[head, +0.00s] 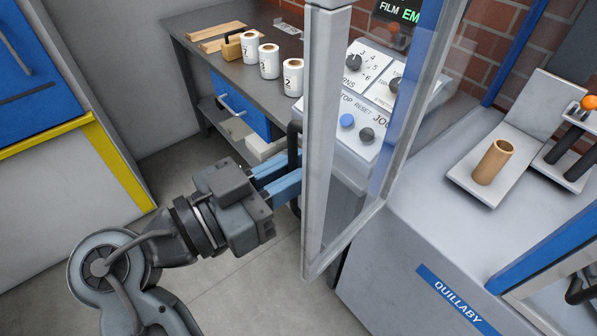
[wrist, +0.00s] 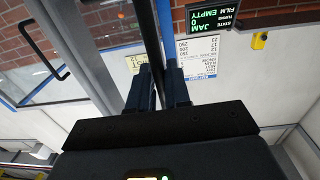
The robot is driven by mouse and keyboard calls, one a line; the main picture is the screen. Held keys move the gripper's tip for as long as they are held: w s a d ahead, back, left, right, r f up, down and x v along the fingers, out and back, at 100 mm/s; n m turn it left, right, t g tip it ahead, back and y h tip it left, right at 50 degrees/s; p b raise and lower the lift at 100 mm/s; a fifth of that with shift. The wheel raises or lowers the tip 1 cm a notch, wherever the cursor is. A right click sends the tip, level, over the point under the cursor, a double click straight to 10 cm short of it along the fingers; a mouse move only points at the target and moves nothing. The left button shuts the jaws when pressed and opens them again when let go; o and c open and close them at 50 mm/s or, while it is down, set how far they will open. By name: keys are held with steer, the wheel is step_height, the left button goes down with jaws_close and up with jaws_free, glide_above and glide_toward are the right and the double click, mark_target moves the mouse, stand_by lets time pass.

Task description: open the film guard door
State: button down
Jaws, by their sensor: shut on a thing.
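The film guard door (head: 328,140) is a clear panel in a grey frame. It stands swung out at an angle from the wrapping machine (head: 400,235), with the machine's bay uncovered to its right. Its black bar handle (head: 293,140) is on the door's left upright. My gripper (head: 284,180) has its blue fingers closed around the lower part of this handle. In the wrist view the dark bar (wrist: 149,40) runs between the two fingers (wrist: 157,88). The door frame partly hides the fingertips in the head view.
A control panel (head: 368,95) with knobs and buttons shows behind the door. A cardboard core (head: 494,162) stands in the bay. A grey bench (head: 187,45) holds several white rolls. A blue and yellow unit (head: 45,130) is at left. The floor (head: 265,285) between is clear.

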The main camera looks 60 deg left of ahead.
steer(key=shift+a+f+h, duration=0.1)
steer(key=shift+a+h, duration=0.2)
steer(key=shift+a, duration=0.05)
steer(key=shift+m, duration=0.3)
steer(key=c, duration=1.3)
jaws_free()
steer(key=shift+c, duration=0.2)
steer(key=s+b, duration=0.1)
steer(key=s, duration=0.6)
steer(key=shift+s+d, duration=0.3)
steer(key=shift+s, duration=0.05)
